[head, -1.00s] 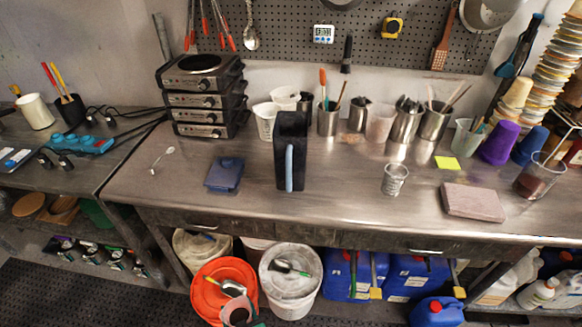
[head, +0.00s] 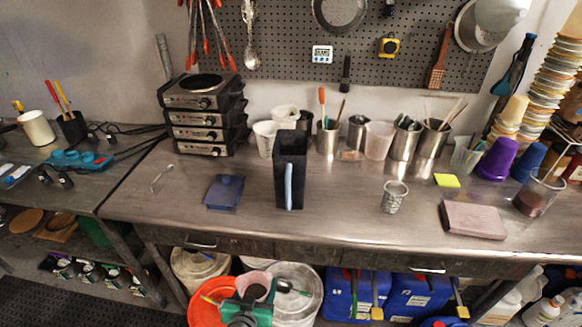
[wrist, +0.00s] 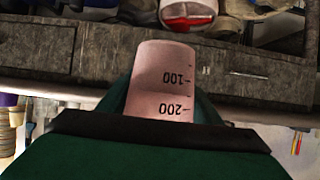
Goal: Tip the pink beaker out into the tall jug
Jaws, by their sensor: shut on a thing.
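The pink beaker (head: 257,278) is in my green gripper (head: 247,304), low in the head view, in front of the bench's front edge and over the buckets. In the wrist view the beaker (wrist: 165,80) shows 100 and 200 marks, printed upside down in that picture. Its mouth looks dark in the head view; I cannot make out the contents. The tall jug (head: 291,172) is black with a light blue handle strip facing me. It stands upright on the bench, beyond and a little right of the gripper, well apart from the beaker.
A dark blue flat box (head: 223,192) lies left of the jug. A small metal cup (head: 394,197) and a pinkish slab (head: 472,220) are to its right. White tubs (head: 267,138) stand close behind it. The bench top (head: 340,225) around the jug's front is clear.

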